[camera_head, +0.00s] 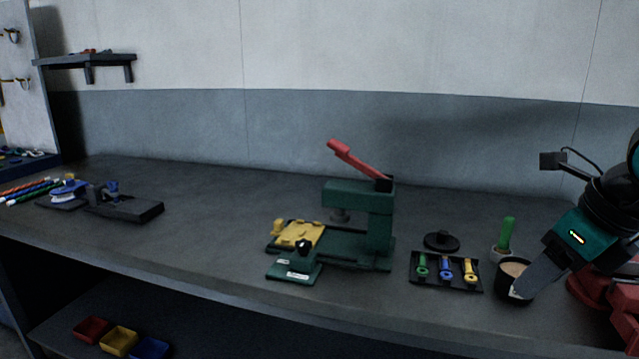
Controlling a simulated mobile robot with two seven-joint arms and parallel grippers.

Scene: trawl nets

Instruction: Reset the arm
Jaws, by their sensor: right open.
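My right gripper (530,285) comes in from the right edge, over the right end of the bench, with its fingers angled down to the left. Its fingertips overlap a black cup (512,292) with tan contents in the picture; I cannot tell if they touch it. The jaws are open and I see nothing held. My left gripper is not in view. A green press (375,225) with a raised red lever (352,157) stands mid-bench. A yellow plate (298,235) sits at its left, by a black knob.
A black tray (446,272) holds green, blue and yellow tools. A red object (590,290) is at far right.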

